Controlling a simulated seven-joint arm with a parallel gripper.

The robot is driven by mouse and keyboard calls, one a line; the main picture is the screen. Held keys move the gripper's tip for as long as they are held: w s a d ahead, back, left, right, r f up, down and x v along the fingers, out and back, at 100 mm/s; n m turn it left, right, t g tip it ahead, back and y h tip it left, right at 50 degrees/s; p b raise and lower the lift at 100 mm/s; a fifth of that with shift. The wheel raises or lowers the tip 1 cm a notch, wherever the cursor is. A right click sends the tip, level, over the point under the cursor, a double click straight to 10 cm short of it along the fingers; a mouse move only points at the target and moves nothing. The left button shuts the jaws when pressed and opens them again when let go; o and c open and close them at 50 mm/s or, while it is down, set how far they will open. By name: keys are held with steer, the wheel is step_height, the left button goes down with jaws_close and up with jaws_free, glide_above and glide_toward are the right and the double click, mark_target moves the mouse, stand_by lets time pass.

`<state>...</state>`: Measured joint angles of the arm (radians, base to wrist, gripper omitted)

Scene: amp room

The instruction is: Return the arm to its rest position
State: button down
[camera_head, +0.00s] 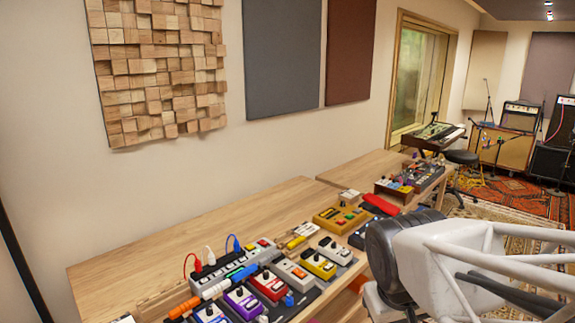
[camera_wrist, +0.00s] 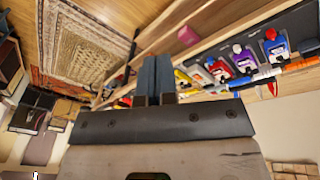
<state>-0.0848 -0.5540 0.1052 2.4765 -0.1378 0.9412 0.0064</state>
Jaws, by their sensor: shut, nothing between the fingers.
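My gripper (camera_wrist: 157,78) shows in the wrist view with its two dark fingers together and nothing between them. It points out over the room, with the rug on one side and the pedal bench on the other. In the head view my arm fills the lower right, in front of the bench; my fingers cannot be made out there.
A wooden bench (camera_head: 130,262) runs along the wall, crowded with effect pedals such as a yellow one (camera_head: 318,265) and a red one (camera_head: 268,285). The bench's back left is bare. A stool (camera_head: 462,157), a keyboard (camera_head: 440,133) and amplifiers (camera_head: 502,151) stand farther back.

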steer(key=shift+s+d+r+m+y, duration=0.1)
steer(key=shift+s+d+m+y, duration=0.2)
steer(key=shift+s, duration=0.35)
steer(key=shift+s+d+r+m+y, duration=0.15)
steer(key=shift+s+m, duration=0.2)
steer(key=shift+s, duration=0.25)
steer(key=shift+s+d+r+m+y, duration=0.1)
steer(key=shift+s+d+m+y, duration=0.2)
steer(key=shift+s, duration=0.35)
steer(key=c, duration=1.8)
jaws_free()
steer(key=shift+a+h, duration=0.1)
steer(key=shift+h, duration=0.15)
steer(key=shift+c, duration=0.2)
